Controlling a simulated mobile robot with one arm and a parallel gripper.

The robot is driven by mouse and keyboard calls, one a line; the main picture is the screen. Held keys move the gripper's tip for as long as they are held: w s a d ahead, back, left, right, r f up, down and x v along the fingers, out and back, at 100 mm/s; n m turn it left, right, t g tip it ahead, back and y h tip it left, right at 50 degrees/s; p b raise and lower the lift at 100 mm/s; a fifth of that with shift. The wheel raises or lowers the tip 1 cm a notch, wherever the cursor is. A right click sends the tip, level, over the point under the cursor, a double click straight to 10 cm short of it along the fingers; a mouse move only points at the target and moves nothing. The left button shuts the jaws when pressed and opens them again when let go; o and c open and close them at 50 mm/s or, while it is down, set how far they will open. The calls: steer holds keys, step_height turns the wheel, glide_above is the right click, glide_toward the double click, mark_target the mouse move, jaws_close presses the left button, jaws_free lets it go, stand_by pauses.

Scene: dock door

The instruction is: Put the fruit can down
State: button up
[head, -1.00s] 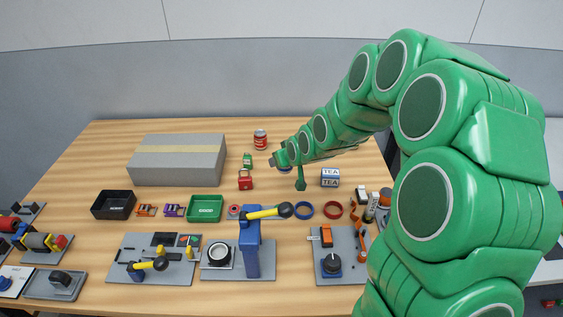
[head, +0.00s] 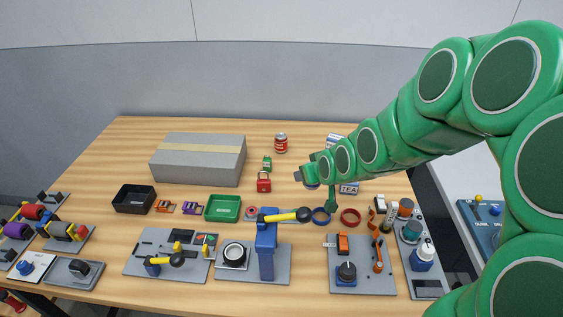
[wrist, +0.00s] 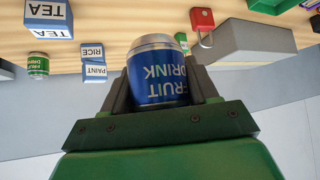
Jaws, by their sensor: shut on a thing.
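The fruit can is blue and white with a silver rim, and its lettering reads FRUIT DRINK. In the wrist view the can (wrist: 160,75) sits between the two dark fingers of my gripper (wrist: 163,88), which is shut on it. That view is upside down, with the table at its top. I cannot tell whether the can's base touches the table. In the head view my gripper (head: 306,176) is over the back right part of the table (head: 225,130), and the arm hides most of the can.
A green fruit drink can (wrist: 38,65) shows in the wrist view. Fixtures line the front.

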steer(key=shift+a+r, duration=0.1)
steer(key=shift+w+a, duration=0.25)
steer(key=shift+w, duration=0.05)
steer(key=w+a+r, duration=0.2)
steer(key=w+a, duration=0.1)
steer(key=a, duration=0.3)
steer(key=w+a+r, duration=0.2)
steer(key=a+r, duration=0.1)
steer(key=a, duration=0.3)
steer(key=s+a+r, duration=0.1)
steer(key=a+r, duration=0.1)
steer(key=a, duration=0.6)
steer(key=s+a+r, duration=0.1)
steer(key=a+r, duration=0.1)
steer(key=a, duration=0.7)
glide_above(196, 147)
steer(key=s+d, duration=0.3)
steer(key=s, duration=0.2)
steer(key=f, duration=0.8)
steer(key=shift+w+a, duration=0.1)
steer(key=shift+a, duration=0.15)
steer(key=shift+s+x, duration=0.2)
steer(key=shift+x, duration=0.9)
steer(key=shift+w+f, duration=0.1)
steer(key=shift+f, duration=1.5)
